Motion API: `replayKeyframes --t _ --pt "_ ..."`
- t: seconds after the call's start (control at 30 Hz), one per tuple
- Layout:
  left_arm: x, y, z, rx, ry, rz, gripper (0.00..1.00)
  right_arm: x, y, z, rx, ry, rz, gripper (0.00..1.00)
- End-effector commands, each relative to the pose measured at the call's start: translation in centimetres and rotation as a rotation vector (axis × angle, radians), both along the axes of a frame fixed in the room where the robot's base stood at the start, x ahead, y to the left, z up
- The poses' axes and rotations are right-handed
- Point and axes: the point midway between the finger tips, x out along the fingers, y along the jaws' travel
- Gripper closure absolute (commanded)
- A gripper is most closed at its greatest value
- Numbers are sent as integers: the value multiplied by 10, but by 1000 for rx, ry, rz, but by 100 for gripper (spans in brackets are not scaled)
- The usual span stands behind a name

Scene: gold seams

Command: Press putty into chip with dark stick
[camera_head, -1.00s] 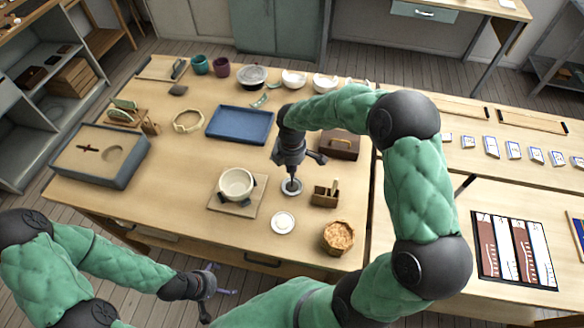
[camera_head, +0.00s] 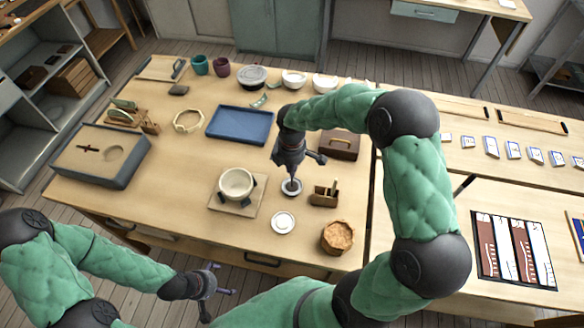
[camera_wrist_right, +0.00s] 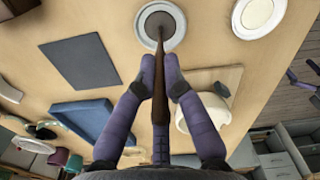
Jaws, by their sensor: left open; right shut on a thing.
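My right gripper (camera_head: 291,163) is shut on a dark brown stick (camera_wrist_right: 160,95), which points down. The stick's tip is at the grey stuff in a small round white dish (camera_wrist_right: 177,40); the dish also shows in the head view (camera_head: 298,190). I cannot tell how firmly the tip touches. The grey stuff (camera_wrist_right: 151,22) looks like the putty. The cream bowl (camera_head: 236,183) stands on a square board (camera_head: 219,206), left of the dish, with dark pads around it. No chip on the bowl can be made out. My left gripper (camera_head: 222,282) is open and empty, off the table's front edge.
A white saucer (camera_head: 283,222) and a basket-like bowl (camera_head: 337,237) lie near the front edge. A wooden holder (camera_head: 325,195) stands right of the dish. A blue tray (camera_head: 240,124) and a brown box (camera_head: 340,146) are behind.

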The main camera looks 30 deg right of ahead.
Motion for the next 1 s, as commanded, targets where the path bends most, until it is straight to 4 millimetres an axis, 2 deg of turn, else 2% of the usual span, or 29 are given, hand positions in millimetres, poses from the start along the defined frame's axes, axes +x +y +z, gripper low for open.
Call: replayKeyframes --t 1.0 --pt "0 0 54 0 0 0 0 0 0 68 0 0 0 100"
